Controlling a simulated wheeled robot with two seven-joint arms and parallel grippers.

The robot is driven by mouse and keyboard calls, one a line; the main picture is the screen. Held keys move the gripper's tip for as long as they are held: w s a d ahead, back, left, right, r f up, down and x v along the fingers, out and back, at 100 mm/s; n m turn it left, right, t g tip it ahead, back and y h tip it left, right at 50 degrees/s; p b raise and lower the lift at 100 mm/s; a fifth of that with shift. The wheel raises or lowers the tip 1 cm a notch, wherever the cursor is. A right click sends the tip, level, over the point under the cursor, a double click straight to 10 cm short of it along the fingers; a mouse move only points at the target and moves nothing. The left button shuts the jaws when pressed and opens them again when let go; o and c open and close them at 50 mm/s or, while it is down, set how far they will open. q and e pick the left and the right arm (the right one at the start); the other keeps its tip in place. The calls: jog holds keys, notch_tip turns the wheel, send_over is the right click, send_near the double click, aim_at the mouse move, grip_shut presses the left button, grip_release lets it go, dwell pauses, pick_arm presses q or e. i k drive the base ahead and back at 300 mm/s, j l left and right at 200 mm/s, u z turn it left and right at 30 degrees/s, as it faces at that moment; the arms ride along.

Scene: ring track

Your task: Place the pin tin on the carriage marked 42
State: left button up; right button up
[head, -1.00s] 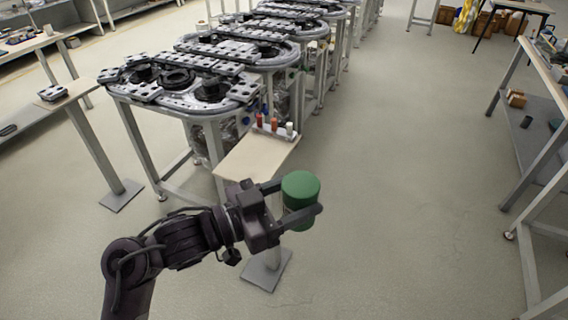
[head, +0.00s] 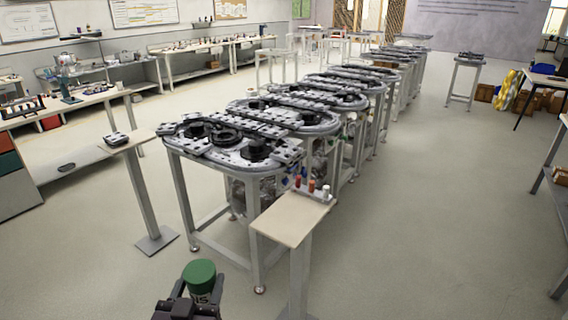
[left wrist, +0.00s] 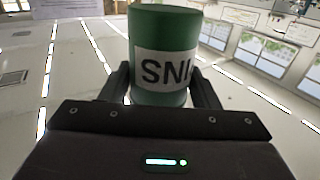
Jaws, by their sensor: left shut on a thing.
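Dark carriages and grey plates sit on that track. I cannot read any number 42 from here. My right gripper is not in view.
A small wooden stand (head: 284,225) with red and white small items at its back edge is right of the tin. Another narrow stand (head: 127,144) with a dark block is at left. More ring tracks run back in a row. Open floor lies to the right.

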aim_at(286, 150)
jog(key=k+j+u, duration=0.1)
jog(key=k+u, duration=0.25)
jog(key=k, duration=0.15)
jog(key=k+j+u, duration=0.2)
jog(key=k+u, duration=0.15)
jog(key=k, duration=0.15)
jog(key=i+l+u, duration=0.2)
jog(key=u, duration=0.25)
jog(key=i+l+u, duration=0.15)
jog(key=l+u, duration=0.25)
jog(key=i+l+u, duration=0.15)
jog(key=l+u, duration=0.3)
jog(key=i+l, duration=0.15)
jog(key=l, duration=0.55)
jog(key=i+l, duration=0.1)
jog(key=l, duration=0.6)
jog(key=i+l, duration=0.15)
jog(key=l, duration=0.5)
jog(key=i+l, duration=0.1)
jog(key=l, duration=0.6)
jog(key=i+l, duration=0.15)
jog(key=l, duration=0.55)
jog(key=i+l, duration=0.15)
jog(key=l, duration=0.55)
jog(key=i+l, duration=0.1)
jog(key=l, duration=0.55)
jog(key=i+l, duration=0.15)
jog(key=l, duration=0.55)
